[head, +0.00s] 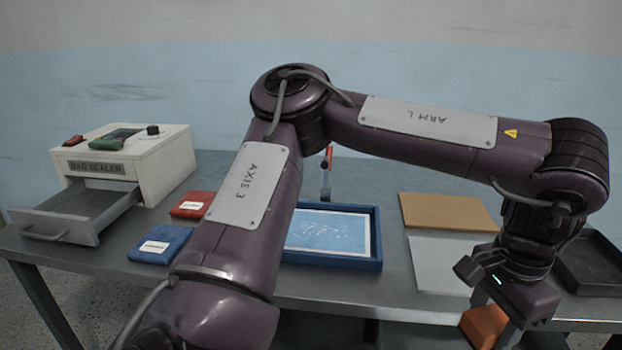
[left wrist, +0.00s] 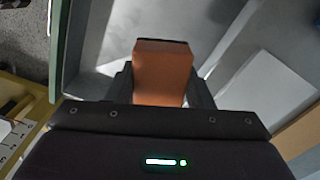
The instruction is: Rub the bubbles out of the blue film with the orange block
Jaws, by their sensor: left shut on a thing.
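The blue film (head: 325,231) lies in a blue-rimmed tray (head: 376,240) at the middle of the table, partly hidden behind my left arm. Whitish wrinkled marks, seemingly the bubbles, show across its middle. My left gripper (head: 499,322) is at the lower right of the head view, right of the tray and near the table's front edge. It is shut on the orange block (head: 483,325). In the left wrist view the orange block (left wrist: 162,72) sits between the two dark fingers. The block is apart from the film. My right gripper does not show.
A bag sealer (head: 150,150) with its drawer (head: 75,213) pulled out stands at the left. A red packet (head: 192,204) and a blue packet (head: 160,244) lie beside it. A tan board (head: 447,211), a pale sheet (head: 440,264) and a dark tray (head: 590,265) are at the right.

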